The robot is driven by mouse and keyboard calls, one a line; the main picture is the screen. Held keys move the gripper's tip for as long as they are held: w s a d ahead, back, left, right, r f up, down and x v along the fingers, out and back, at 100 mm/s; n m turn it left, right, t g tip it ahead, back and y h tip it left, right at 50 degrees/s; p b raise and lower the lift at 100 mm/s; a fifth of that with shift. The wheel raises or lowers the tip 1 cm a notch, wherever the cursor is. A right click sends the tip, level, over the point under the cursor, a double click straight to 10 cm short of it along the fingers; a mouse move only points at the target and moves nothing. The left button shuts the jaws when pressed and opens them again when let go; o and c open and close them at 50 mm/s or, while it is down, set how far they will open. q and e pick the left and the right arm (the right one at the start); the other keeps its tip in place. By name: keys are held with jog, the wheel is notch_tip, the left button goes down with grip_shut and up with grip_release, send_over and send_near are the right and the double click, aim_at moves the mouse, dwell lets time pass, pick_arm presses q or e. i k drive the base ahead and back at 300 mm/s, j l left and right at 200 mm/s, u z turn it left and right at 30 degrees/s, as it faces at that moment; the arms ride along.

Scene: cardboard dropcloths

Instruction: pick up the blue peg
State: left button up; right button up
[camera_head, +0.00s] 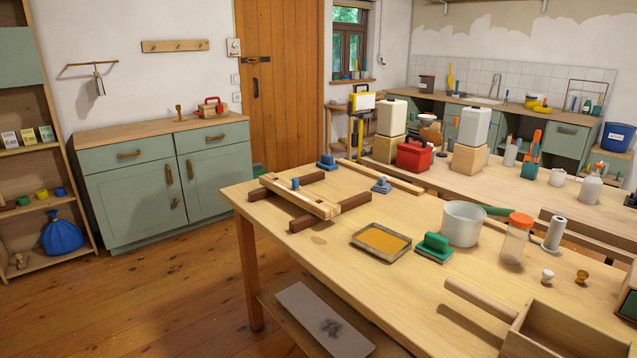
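A small blue peg (295,183) stands upright on or in a pale wooden board (317,206). The board rests across dark brown wooden bars (330,213) near the left end of the workbench (420,290). Only the upper part of the peg shows; I cannot tell whether it sits in a hole. Neither of my grippers is in view.
Near the peg are a blue-handled tool (326,162), a grey-blue knobbed block (381,184) and an ochre tray (381,242). A green-handled block (434,247), white pot (464,222) and orange-lidded jar (516,238) stand to the right. Floor is clear at left.

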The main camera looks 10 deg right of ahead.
aim_at(295, 180)
jog(key=i+j+z, duration=0.35)
jog(key=i+j, duration=0.15)
jog(key=j, duration=0.2)
jog(key=i+j+z, duration=0.2)
jog(key=i+j, duration=0.3)
jog(key=j, duration=0.15)
jog(key=i+j+z, duration=0.15)
jog(key=i+j, duration=0.5)
jog(key=j, duration=0.2)
jog(key=i+j+z, duration=0.15)
jog(key=i+j, duration=0.15)
jog(key=j, duration=0.2)
